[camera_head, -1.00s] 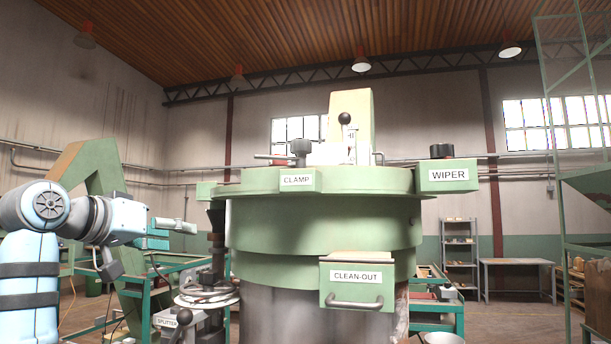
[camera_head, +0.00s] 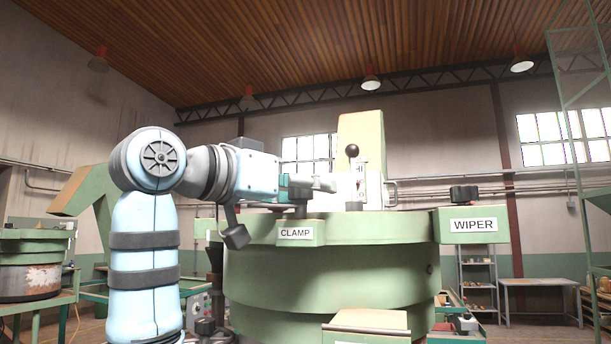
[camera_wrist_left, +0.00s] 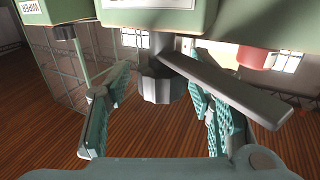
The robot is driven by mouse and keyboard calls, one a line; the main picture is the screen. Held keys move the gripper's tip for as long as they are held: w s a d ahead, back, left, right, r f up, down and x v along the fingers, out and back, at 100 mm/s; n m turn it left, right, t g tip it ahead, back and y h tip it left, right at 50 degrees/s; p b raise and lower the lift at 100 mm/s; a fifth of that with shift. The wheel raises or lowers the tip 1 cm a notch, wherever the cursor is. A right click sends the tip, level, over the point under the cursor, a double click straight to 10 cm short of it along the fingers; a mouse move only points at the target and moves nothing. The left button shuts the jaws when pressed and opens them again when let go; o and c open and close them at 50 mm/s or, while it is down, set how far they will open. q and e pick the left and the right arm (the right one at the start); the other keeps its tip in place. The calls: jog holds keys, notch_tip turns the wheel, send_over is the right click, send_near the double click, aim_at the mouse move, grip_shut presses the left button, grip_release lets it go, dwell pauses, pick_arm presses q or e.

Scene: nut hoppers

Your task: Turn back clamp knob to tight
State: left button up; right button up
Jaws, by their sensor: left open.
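The clamp knob (camera_wrist_left: 162,85) is a dark grey fluted knob with a flat grey lever bar (camera_wrist_left: 225,85) beside it in the left wrist view. In the head view the knob (camera_head: 299,195) is partly hidden by my left gripper (camera_head: 312,184), above the CLAMP label (camera_head: 296,233) on the green bowl rim. My left gripper (camera_wrist_left: 160,88) is open, its teal fingers on either side of the knob with visible gaps. The lever bar passes close to the right finger; whether they touch I cannot tell. My right gripper is not in view.
A lever with a black ball (camera_head: 352,151) stands behind the knob. The WIPER box (camera_head: 472,225) with its black knob (camera_head: 464,194) is to the right. The clean-out box (camera_head: 370,322) juts out low in front. Open air lies above the bowl (camera_head: 340,275).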

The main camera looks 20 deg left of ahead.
pick_arm(q)
jog(key=shift+w, duration=0.15)
jog(key=shift+s+a, duration=0.25)
jog(key=shift+s, duration=0.1)
jog(key=shift+c, duration=0.4)
jog(key=shift+s+a, duration=0.1)
jog(key=shift+s, duration=0.05)
jog(key=c, duration=0.3)
grip_shut()
jog(key=shift+s, duration=0.1)
